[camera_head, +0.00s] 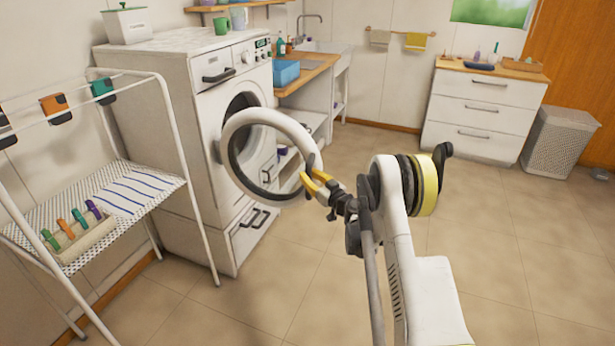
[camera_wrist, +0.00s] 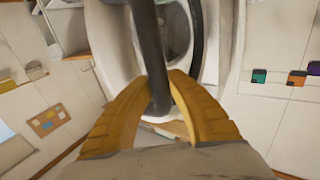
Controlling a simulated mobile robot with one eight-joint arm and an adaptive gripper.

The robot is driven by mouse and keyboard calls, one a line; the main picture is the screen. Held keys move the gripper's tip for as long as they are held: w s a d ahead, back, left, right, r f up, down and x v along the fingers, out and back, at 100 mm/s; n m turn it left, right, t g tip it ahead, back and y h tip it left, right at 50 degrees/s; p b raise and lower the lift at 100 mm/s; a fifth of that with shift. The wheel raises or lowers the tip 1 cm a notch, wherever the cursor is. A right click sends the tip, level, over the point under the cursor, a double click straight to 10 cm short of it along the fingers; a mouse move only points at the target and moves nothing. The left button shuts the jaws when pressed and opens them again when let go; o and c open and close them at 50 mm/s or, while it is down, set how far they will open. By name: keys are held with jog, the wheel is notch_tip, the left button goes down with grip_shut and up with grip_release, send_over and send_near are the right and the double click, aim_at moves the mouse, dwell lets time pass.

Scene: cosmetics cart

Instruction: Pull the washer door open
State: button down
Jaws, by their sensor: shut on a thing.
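The white washer (camera_head: 185,110) stands at the left of centre in the head view. Its round door (camera_head: 265,114), a white ring with a dark inner rim, is swung out from the front. The dark drum opening shows behind it. My yellow-fingered gripper (camera_head: 316,183) is at the door's right edge, shut on the dark door handle (camera_head: 311,162). In the wrist view the dark handle bar (camera_wrist: 150,50) runs between the two yellow fingers (camera_wrist: 160,88). The fingers hide part of the bar.
A white drying rack (camera_head: 170,125) with clothespins stands at the left, near the washer. A drawer cabinet (camera_head: 480,110) and a laundry basket (camera_head: 560,142) stand at the back right. The tiled floor (camera_head: 300,280) between is clear.

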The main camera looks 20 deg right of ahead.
jog(key=shift+s+d, duration=0.2)
jog(key=c, duration=1.4)
grip_release()
jog(key=shift+o, duration=0.8)
jog(key=shift+s+d, duration=0.1)
jog(key=shift+d, duration=0.1)
jog(key=shift+a, duration=0.2)
jog(key=v, duration=1.2)
